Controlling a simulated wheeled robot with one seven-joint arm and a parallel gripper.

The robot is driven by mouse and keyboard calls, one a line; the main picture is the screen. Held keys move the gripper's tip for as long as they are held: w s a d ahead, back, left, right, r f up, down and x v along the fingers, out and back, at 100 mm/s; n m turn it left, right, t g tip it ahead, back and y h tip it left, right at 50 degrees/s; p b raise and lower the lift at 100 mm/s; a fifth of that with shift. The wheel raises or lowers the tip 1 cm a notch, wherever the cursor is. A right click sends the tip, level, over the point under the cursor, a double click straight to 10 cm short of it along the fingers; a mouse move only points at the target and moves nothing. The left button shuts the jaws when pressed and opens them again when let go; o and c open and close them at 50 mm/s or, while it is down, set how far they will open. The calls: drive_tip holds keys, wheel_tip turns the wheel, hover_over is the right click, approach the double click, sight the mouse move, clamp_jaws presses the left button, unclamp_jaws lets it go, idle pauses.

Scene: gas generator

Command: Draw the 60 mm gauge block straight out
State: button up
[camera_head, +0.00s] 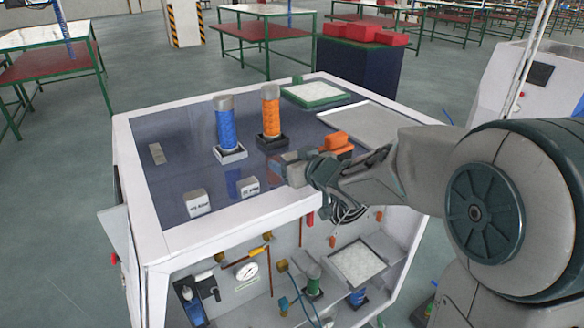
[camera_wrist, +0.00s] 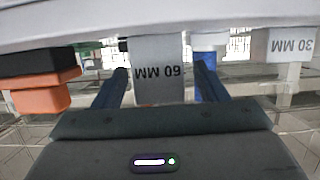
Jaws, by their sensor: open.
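The 60 mm gauge block (camera_wrist: 158,84) is a pale grey block lettered "60 MM", upside down in the wrist view. It stands between the two blue fingers of my gripper (camera_wrist: 160,82), with a narrow gap on each side. The gripper is open and not closed on it. In the head view my gripper (camera_head: 284,165) is low over the dark top of the cabinet, beside a small pale block (camera_head: 250,188) whose lettering is too small to read surely. The far end of the 60 mm block is cut off in the wrist view.
A block lettered "30 MM" (camera_wrist: 291,42) stands to one side. Blue (camera_head: 229,128) and orange (camera_head: 270,115) cylinders stand in holders behind. An orange piece (camera_head: 336,142) lies near my wrist. The cabinet top's left part is mostly clear.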

drive_tip(key=c, duration=1.2)
drive_tip(key=shift+s+d+p, duration=0.35)
drive_tip(key=shift+s+d, duration=0.4)
drive_tip(key=shift+s, duration=0.3)
drive_tip(key=shift+s+d+p, duration=0.3)
drive_tip(key=shift+s+d, duration=0.4)
drive_tip(key=shift+s, duration=0.3)
